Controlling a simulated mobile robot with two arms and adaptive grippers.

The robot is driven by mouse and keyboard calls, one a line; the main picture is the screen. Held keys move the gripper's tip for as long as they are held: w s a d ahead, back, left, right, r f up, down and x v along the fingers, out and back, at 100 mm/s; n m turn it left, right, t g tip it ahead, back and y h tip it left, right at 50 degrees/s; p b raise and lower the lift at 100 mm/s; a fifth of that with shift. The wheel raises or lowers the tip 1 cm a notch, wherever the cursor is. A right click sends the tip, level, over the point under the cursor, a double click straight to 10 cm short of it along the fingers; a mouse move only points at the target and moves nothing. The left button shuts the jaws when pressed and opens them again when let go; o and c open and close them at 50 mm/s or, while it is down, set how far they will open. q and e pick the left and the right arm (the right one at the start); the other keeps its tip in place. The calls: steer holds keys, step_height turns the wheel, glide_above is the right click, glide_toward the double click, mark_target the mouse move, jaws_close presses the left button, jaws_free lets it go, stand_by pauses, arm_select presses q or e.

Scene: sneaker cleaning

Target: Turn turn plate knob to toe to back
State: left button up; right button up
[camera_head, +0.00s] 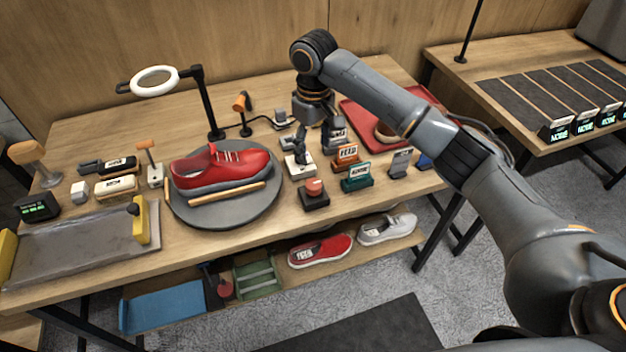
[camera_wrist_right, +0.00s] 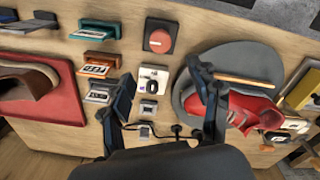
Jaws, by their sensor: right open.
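The round grey turn plate (camera_head: 225,211) carries a red sneaker (camera_head: 222,170) and a wooden stick along its front. The sneaker's toe points right in the head view. A red round knob or button on a dark base (camera_head: 314,192) stands right of the plate. It also shows in the wrist view (camera_wrist_right: 160,40). A white box with a small dark knob (camera_wrist_right: 153,78) stands behind it. I cannot tell which one turns the plate. My right gripper (camera_head: 316,147) is open and empty above the white box, its fingers (camera_wrist_right: 160,75) either side of it. My left gripper is out of view.
Labelled blocks in orange (camera_head: 345,157) and teal (camera_head: 356,178) stand right of the gripper. A red tray (camera_head: 415,135) lies at the back right. A ring lamp (camera_head: 154,80) stands behind the plate. Brushes and a grey tray (camera_head: 85,250) lie left.

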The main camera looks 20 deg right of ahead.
mark_target(314, 183)
step_height(314, 183, down, 13)
steer(key=shift+r+p, duration=0.15)
steer(key=shift+p, duration=0.95)
steer(key=c, duration=1.2)
